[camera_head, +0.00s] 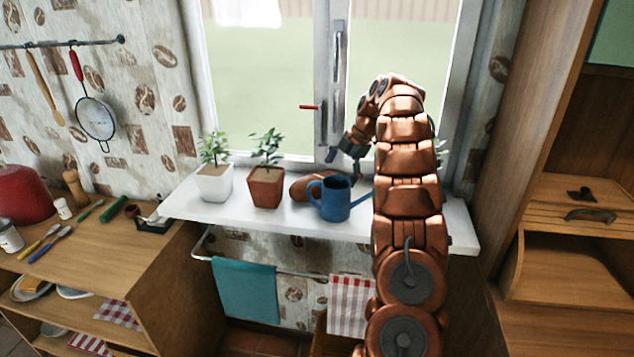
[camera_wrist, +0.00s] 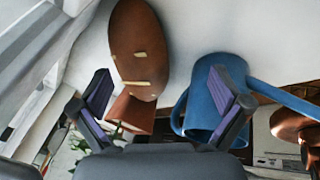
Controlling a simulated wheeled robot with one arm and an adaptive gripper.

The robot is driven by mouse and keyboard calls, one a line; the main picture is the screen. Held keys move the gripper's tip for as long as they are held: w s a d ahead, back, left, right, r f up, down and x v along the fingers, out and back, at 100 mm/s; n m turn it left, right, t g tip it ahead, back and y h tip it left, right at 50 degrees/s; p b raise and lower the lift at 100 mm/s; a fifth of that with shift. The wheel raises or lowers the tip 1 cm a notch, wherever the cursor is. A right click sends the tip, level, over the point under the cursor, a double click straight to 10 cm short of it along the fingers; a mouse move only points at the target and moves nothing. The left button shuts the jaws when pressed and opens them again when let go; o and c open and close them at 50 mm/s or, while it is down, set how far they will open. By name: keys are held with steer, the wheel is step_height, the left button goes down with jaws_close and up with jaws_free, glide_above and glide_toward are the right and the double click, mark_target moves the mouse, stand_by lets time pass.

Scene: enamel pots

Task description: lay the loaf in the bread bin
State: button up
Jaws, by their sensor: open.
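In the wrist view the loaf (camera_wrist: 138,45) shows pale slashes on top. My gripper (camera_head: 345,160) is above the sill near the loaf, by the window. In the wrist view its two purple-padded fingers (camera_wrist: 162,88) are apart with nothing between them; the loaf lies beyond them. The bread bin (camera_head: 570,268) appears to be the wooden box with curved sides at the right, its front open and a slatted lid with a dark handle at its top.
A terracotta plant pot (camera_head: 266,187) and white plant pot (camera_head: 214,184) stand left. The window frame (camera_head: 331,80) is close behind my gripper. Towels hang below the sill (camera_head: 215,208).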

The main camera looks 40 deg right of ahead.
mark_target(321, 177)
steer(key=shift+w+a+p, duration=0.3)
steer(key=shift+w+a, duration=0.25)
steer(key=shift+w, duration=0.25)
steer(key=shift+w+a+p, duration=0.25)
steer(key=shift+w+a, duration=0.3)
steer(key=shift+w, duration=0.25)
steer(key=shift+w+a+f, duration=0.2)
steer(key=shift+p+x, duration=0.8)
steer(key=shift+x, duration=1.6)
steer(key=shift+d+r, duration=0.1)
steer(key=c, duration=1.6)
steer(key=shift+o, duration=0.2)
steer(key=shift+s+r+b, duration=0.1)
steer(key=shift+s+b, duration=0.05)
steer(key=shift+b, duration=0.15)
